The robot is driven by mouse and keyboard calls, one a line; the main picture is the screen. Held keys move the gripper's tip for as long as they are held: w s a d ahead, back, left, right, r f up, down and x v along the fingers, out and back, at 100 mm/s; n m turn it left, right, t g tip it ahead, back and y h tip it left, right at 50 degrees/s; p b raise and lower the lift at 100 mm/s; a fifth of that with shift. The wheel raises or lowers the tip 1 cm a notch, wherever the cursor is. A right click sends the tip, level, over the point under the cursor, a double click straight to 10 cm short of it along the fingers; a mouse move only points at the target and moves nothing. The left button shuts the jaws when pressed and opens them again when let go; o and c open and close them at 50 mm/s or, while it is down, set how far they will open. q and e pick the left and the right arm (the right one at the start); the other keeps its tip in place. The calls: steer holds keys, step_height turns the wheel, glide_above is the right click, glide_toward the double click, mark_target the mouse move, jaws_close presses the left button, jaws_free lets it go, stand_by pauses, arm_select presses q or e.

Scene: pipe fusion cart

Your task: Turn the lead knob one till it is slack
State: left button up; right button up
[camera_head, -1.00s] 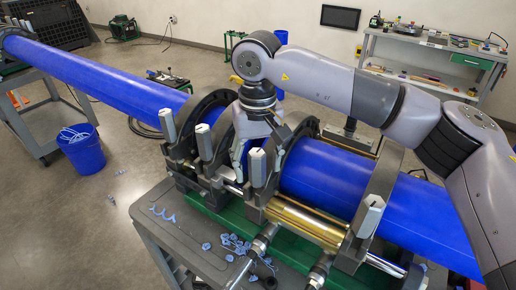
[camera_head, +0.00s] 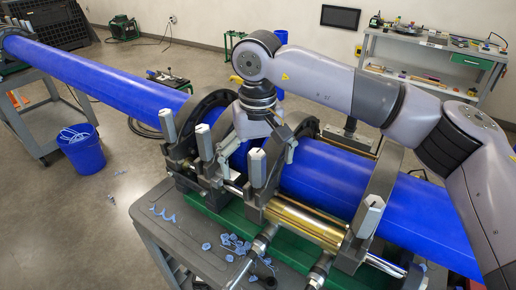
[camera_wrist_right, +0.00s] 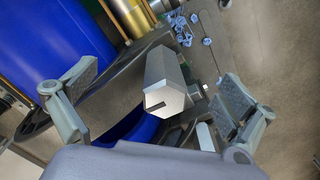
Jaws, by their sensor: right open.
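Several upright grey knobs with pale tops stand along the front of the pipe clamps. The frames do not show which is lead knob one. My right gripper (camera_head: 259,150) is open above the third knob from the left (camera_head: 257,172), by the brass cylinder. In the right wrist view this six-sided knob (camera_wrist_right: 165,85), with a dark slot in its end face, stands between the spread fingertips (camera_wrist_right: 152,88), touching neither. Another knob (camera_head: 204,142) stands just left of the gripper. My left gripper is not in view.
A blue pipe (camera_head: 320,178) runs through black ring clamps beside the knobs. The brass cylinder (camera_head: 304,222) lies right of the knob. Blue shavings (camera_head: 235,245) lie on the grey cart top. Another knob (camera_head: 371,214) stands at the right clamp. A blue bucket (camera_head: 82,150) is on the floor.

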mark_target(257, 151)
step_height(257, 151, up, 6)
steer(key=p, duration=0.3)
steer(key=shift+p, duration=0.35)
